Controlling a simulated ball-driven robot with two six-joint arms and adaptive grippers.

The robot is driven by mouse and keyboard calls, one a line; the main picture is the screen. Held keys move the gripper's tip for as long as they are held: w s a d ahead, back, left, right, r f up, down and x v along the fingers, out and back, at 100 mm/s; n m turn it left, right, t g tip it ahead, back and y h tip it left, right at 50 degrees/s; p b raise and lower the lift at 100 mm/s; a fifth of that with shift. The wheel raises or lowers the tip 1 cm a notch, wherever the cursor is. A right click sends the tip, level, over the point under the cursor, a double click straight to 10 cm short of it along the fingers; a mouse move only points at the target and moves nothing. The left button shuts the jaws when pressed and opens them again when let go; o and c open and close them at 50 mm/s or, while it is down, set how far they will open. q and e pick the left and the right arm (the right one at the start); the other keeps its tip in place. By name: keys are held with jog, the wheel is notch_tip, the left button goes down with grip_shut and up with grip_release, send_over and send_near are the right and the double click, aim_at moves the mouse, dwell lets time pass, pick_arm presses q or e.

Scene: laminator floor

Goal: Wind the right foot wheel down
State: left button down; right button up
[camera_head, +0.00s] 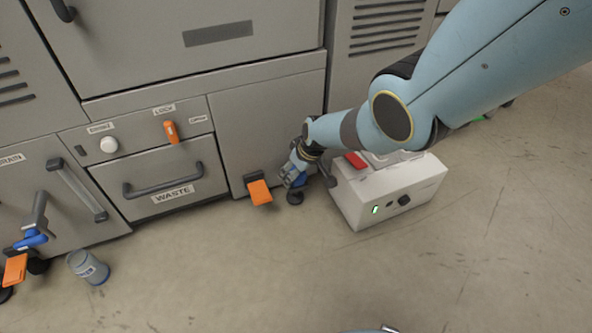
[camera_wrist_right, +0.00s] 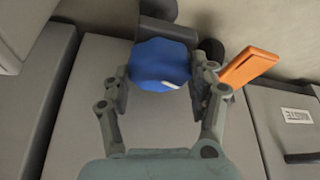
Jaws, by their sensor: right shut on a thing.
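The right foot wheel is a blue knob (camera_wrist_right: 160,64) with a small white mark, low at the machine's front. My right gripper (camera_wrist_right: 164,78) has a finger on each side of the blue knob and is shut on it. In the head view my right gripper (camera_head: 297,173) reaches down to the machine's base and mostly hides the wheel. A dark round foot (camera_head: 295,198) shows just below it on the floor. My left gripper is in neither view.
An orange pedal (camera_head: 259,192) sits close left of the wheel. A white box (camera_head: 390,193) with a red part stands close right. Another blue wheel (camera_head: 31,239) and orange pedal (camera_head: 14,269) are far left, near a grey-blue can (camera_head: 88,267).

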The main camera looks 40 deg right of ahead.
jog(key=m+h, duration=0.1)
jog(key=m, duration=0.1)
jog(key=shift+a+m, duration=0.15)
jog(key=shift+m, duration=0.15)
jog(key=shift+m+h+p, duration=0.3)
jog(key=shift+m, duration=1.1)
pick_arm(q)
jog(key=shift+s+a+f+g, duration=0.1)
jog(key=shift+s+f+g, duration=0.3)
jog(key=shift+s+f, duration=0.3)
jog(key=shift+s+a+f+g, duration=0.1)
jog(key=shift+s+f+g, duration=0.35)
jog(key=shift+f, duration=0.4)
pick_arm(e)
jog(key=shift+m+g+h, duration=0.3)
jog(key=shift+m+h, duration=0.2)
jog(key=shift+m, duration=0.3)
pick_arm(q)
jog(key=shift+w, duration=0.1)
pick_arm(e)
jog(key=o, duration=1.2)
jog(key=shift+v, duration=3.7)
